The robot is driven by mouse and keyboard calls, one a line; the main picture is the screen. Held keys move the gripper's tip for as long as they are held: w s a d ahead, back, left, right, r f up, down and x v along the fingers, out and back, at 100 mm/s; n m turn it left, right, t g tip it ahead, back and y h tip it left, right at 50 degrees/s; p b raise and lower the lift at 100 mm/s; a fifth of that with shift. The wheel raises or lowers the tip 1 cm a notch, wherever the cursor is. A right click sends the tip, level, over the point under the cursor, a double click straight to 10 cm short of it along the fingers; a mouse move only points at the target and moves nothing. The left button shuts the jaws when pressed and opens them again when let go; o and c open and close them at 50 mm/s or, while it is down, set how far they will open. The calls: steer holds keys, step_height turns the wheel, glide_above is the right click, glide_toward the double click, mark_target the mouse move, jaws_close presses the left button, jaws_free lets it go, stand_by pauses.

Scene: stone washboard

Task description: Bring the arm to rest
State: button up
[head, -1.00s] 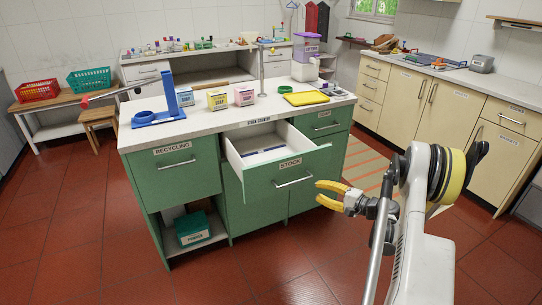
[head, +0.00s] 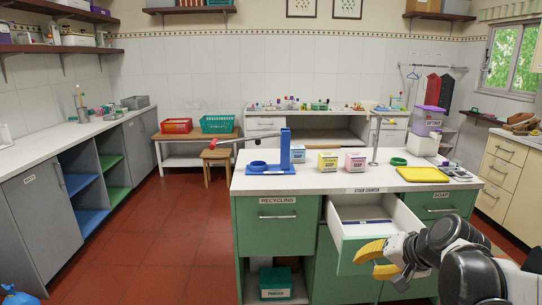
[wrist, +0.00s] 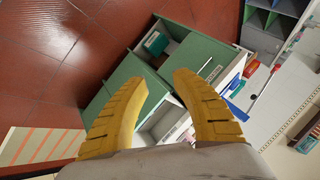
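My gripper (head: 366,263) has yellow fingers. In the head view it is at the lower right, in front of the open white drawer (head: 397,216) of the green counter, and it overlaps part of the drawer front. I cannot tell whether they touch. In the wrist view the two fingers (wrist: 162,82) stand apart with nothing between them, and the green counter (wrist: 113,88) shows beyond them. My arm comes in from the lower right of the head view.
The counter top (head: 330,181) holds a blue stand (head: 285,152), several soap boxes (head: 327,162) and a yellow tray (head: 422,174). A blue item (head: 365,221) lies in the drawer. Grey cabinets (head: 45,215) line the left wall.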

steer(key=s+a+n+h, duration=0.1)
steer(key=s+a+n, duration=0.1)
steer(key=s, duration=0.7)
steer(key=s+a+n+h, duration=0.2)
steer(key=s+a+n, duration=0.1)
steer(key=s, duration=0.6)
steer(key=shift+s+r+n, duration=0.15)
steer(key=shift+n, duration=0.25)
